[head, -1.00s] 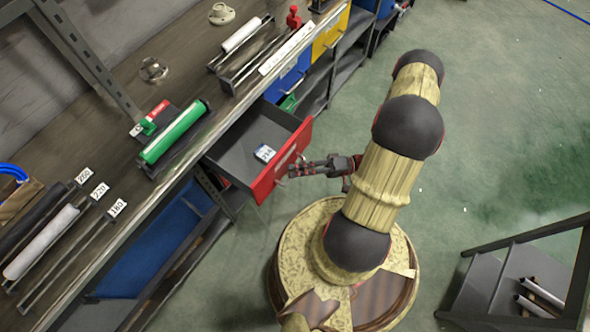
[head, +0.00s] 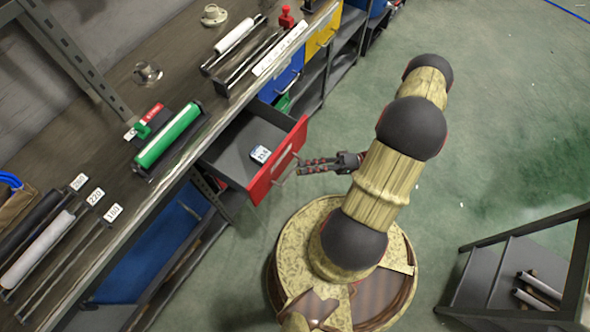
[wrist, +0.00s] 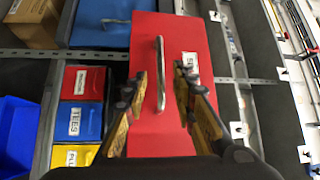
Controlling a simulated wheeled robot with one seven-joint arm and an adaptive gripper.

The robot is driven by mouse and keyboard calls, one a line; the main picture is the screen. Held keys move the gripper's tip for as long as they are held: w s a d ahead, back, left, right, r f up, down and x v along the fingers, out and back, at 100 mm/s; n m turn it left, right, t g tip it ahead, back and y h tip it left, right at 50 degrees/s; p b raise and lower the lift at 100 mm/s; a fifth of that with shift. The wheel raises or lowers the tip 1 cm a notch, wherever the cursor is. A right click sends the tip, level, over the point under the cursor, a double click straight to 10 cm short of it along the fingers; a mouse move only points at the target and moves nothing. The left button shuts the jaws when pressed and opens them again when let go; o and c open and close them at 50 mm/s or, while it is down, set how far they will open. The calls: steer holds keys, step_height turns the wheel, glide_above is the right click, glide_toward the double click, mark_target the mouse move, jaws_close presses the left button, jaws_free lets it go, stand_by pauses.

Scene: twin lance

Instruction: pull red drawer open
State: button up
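The red drawer (head: 275,166) stands pulled out from under the workbench, with its dark inside showing and a small white and blue labelled item (head: 260,154) in it. Its red front (wrist: 150,110) fills the middle of the wrist view, with a metal bar handle (wrist: 160,75) and a white label. My gripper (head: 301,168) is just in front of the drawer front, by the handle. In the wrist view my gripper (wrist: 160,84) is open, one finger on each side of the handle, with a gap visible on both sides.
A blue drawer (head: 290,73) and a yellow drawer (head: 322,33) sit shut farther along the bench. The bench top (head: 105,150) carries rollers and a green tube (head: 167,135). A dark metal rack (head: 515,265) stands at the lower right. Green floor beyond my arm is clear.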

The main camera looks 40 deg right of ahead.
steer(key=v, duration=0.7)
stand_by(0.5)
